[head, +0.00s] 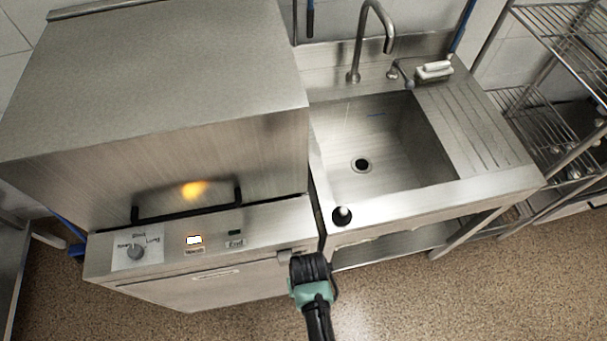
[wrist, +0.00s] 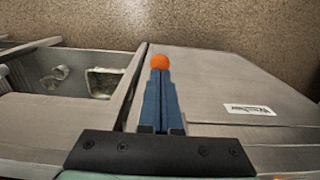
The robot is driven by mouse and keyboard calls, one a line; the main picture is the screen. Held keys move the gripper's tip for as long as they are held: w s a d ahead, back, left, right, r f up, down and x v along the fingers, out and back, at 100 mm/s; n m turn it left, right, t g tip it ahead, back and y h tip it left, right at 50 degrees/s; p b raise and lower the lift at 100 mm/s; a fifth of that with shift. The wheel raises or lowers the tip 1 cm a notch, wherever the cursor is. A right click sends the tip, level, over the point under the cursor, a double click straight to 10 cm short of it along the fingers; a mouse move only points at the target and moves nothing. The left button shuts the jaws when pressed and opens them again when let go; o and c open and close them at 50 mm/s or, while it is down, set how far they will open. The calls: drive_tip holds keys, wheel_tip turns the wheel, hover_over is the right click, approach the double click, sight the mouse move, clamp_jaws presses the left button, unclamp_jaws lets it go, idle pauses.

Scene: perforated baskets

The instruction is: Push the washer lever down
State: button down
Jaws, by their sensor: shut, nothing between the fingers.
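The washer (head: 200,110) is a big brushed-steel box with a hood on the left in the head view. A black bar handle (head: 187,211) runs along the hood's lower front edge. A small grey piece (head: 288,257) sits at the right of the washer's front edge, just by my gripper (head: 303,258). I cannot tell which of these parts is the lever. In the wrist view my gripper (wrist: 160,80) has its blue fingers together with nothing between them. An orange ball (wrist: 160,62) shows at their tips; whether it touches them is unclear. The labelled washer front (wrist: 235,85) is at right.
A dial (head: 136,252) and a lit button (head: 194,240) are on the washer's panel. A steel sink (head: 375,150) with a tap (head: 357,50) adjoins on the right. A black knob (head: 342,215) sits on its front edge. A wire rack (head: 555,130) stands far right. The floor in front is clear.

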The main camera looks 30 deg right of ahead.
wheel_tip(320, 180, up, 11)
drive_tip(key=p, duration=1)
drive_tip(key=shift+r+p, duration=0.15)
drive_tip(key=shift+p, duration=0.25)
